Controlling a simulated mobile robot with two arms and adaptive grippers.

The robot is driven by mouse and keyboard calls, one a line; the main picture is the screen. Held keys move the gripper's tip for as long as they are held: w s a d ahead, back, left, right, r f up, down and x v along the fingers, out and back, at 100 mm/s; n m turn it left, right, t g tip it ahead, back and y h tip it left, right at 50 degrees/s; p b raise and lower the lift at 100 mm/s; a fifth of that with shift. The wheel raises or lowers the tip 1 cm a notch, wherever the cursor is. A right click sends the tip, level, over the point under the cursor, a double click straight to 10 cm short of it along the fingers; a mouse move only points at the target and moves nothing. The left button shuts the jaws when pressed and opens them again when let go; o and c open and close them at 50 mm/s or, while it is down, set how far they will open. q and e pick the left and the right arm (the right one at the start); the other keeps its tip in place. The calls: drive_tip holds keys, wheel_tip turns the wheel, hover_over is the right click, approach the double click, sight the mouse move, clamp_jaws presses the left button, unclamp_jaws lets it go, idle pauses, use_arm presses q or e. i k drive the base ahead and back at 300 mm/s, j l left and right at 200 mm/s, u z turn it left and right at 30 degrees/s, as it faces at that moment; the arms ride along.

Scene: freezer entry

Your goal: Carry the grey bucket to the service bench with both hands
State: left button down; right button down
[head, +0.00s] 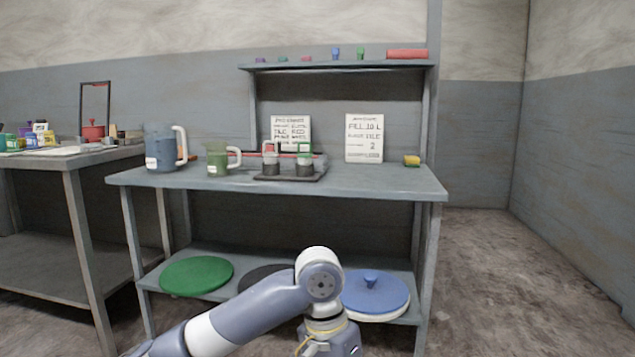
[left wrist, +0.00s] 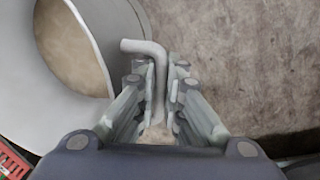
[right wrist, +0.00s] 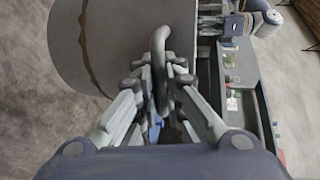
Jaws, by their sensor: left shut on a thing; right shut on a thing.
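The grey bucket (left wrist: 120,30) shows at the upper left of the left wrist view, with a pale rim and a tan area inside. My left gripper (left wrist: 157,92) is shut on a bent grey handle (left wrist: 158,52) at the bucket's side. In the right wrist view the bucket (right wrist: 140,40) looks darker, and my right gripper (right wrist: 165,80) is shut on a curved grey handle (right wrist: 181,44). The head view shows neither bucket nor grippers. A grey-blue bench (head: 390,182) stands ahead, probably the service bench.
The bench holds a blue jug (head: 160,148), a green jug (head: 217,160), a dark tray (head: 310,177) and a yellow sponge (head: 411,160). Its right front top is clear. Lids, one green (head: 197,276) and one blue (head: 375,291), lie on the lower shelf. Another table (head: 70,160) stands left.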

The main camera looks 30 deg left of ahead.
sight(382, 177)
drive_tip(key=i, duration=0.85)
drive_tip(key=i+u, duration=0.25)
drive_tip(key=u, duration=0.6)
